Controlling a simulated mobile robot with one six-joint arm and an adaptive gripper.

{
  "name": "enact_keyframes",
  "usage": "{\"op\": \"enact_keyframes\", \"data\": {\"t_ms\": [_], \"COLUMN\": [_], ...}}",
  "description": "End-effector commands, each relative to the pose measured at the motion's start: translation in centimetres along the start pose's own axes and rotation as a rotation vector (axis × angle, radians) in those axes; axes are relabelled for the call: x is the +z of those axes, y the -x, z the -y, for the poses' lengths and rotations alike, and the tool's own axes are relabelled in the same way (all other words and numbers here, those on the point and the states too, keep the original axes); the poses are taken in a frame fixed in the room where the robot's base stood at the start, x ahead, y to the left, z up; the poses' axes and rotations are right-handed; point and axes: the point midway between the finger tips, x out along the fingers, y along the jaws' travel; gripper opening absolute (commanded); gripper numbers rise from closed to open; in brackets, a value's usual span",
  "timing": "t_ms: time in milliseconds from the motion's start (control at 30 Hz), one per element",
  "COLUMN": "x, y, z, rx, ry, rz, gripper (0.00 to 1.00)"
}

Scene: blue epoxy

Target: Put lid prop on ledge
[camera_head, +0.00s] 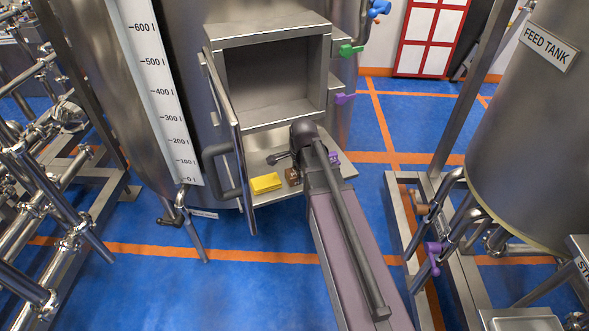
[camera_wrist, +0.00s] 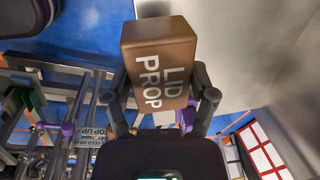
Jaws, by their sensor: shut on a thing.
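The lid prop (camera_wrist: 160,65) is a brown block with white lettering, and in the wrist view it sits between the two dark fingers of my gripper (camera_wrist: 165,98). My gripper is shut on it. In the head view a small brown block (camera_head: 293,177), apparently the same one, shows beside my arm, partly hidden by it. It is over or on the steel ledge (camera_head: 258,160) below the open hatch; I cannot tell whether it touches. My arm hides most of the gripper and the right part of the ledge.
A yellow block (camera_head: 265,183) lies on the ledge, left of the brown block. The hatch door (camera_head: 228,125) stands open at the left, with a dark handle. The hatch opening (camera_head: 275,75) is above the ledge. The feed tank (camera_head: 530,130) and pipework stand at the right.

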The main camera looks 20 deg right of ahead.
Motion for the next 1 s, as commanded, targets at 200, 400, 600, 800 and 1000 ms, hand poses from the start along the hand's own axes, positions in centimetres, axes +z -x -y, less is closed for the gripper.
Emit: {"op": "enact_keyframes", "data": {"t_ms": [200, 400, 600, 800, 1000], "x": [-0.8, -1.1, -1.1, -1.1, -1.1], "y": [-1.1, -1.5, -1.5, -1.5, -2.4], "z": [4.3, 6.1, 6.2, 6.2, 6.1], "rx": [0.000, 0.000, 0.000, 0.000, 0.000], "ry": [0.000, 0.000, 0.000, 0.000, 0.000], "rz": [0.000, 0.000, 0.000, 0.000, 0.000], "gripper": [0.16, 0.16, 0.16, 0.16, 0.16]}}
